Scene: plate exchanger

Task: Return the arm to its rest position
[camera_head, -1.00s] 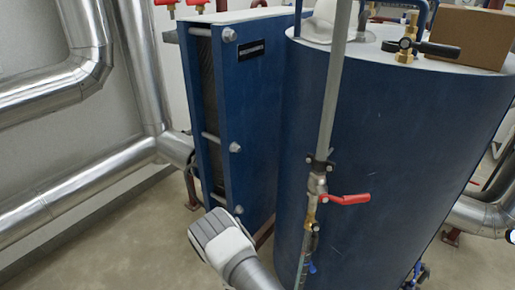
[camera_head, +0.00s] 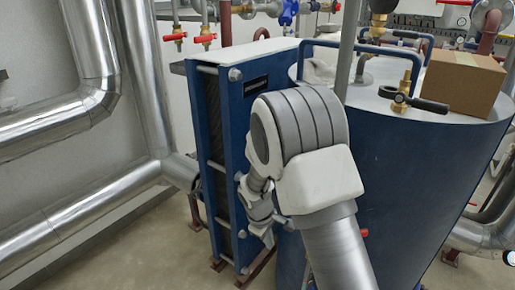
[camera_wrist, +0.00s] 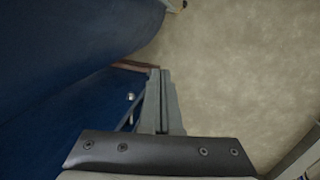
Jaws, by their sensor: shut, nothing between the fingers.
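My arm is raised and bent in front of the blue tank (camera_head: 400,190) in the head view, with its grey and white elbow large in the middle. My gripper (camera_head: 268,238) hangs low beside the blue plate exchanger (camera_head: 262,75), partly hidden by the arm. In the wrist view my gripper (camera_wrist: 160,72) is shut and empty, its two fingers pressed together. It points along a dark blue surface on the left, with bare floor on the right. I cannot tell how far the fingers are from the blue surface.
Silver insulated pipes (camera_head: 85,215) run along the left wall. A cardboard box (camera_head: 462,82) and a brass valve (camera_head: 404,92) stand on the tank top. Red-handled valves (camera_head: 204,39) are behind the exchanger. The floor (camera_head: 130,255) at the left front is clear.

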